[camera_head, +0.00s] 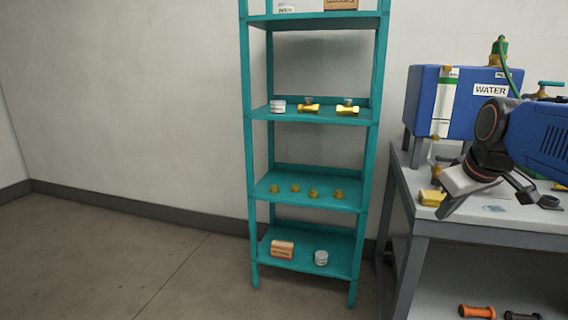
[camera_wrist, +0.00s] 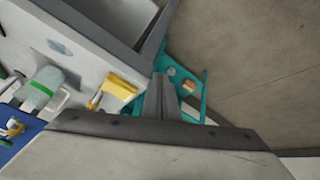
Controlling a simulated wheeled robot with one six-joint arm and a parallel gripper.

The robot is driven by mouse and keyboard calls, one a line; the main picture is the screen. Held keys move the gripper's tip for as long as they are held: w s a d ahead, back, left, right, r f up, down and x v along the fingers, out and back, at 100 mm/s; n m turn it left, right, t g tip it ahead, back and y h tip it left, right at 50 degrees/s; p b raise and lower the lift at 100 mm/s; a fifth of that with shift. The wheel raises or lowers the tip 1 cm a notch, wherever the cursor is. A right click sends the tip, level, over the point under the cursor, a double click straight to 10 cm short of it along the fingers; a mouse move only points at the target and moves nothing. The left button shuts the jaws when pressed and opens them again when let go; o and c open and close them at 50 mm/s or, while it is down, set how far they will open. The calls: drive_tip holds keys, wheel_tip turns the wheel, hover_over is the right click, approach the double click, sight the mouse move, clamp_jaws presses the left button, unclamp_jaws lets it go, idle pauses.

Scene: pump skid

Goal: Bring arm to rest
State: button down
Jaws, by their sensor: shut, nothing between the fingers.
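My gripper (camera_head: 447,210) hangs at the right of the head view, angled down to the left above the front left part of the grey bench (camera_head: 480,232). In the wrist view my gripper (camera_wrist: 161,82) has its two dark fingers together, with nothing between them.
A teal shelf (camera_head: 312,118) with brass valves (camera_head: 309,108), brass fittings (camera_head: 313,194) and small boxes stands left of the bench. A blue WATER tank (camera_head: 465,100) stands behind my gripper. An orange-handled part (camera_head: 477,311) lies below the bench. The floor at left is clear.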

drive_tip(key=s+a+f+m, duration=0.1)
drive_tip(key=s+a+f, duration=0.1)
drive_tip(key=s+f, duration=0.3)
drive_tip(key=s+a+f+m, duration=0.1)
drive_tip(key=s+a+f, duration=0.2)
drive_tip(key=s+f, duration=0.3)
drive_tip(key=s+a+f+m+g, duration=0.1)
drive_tip(key=s+a+f, duration=0.1)
drive_tip(key=s+f, duration=0.3)
drive_tip(key=shift+s+a+f+y, duration=0.3)
drive_tip(key=shift+s+a, duration=0.1)
drive_tip(key=shift+s, duration=0.2)
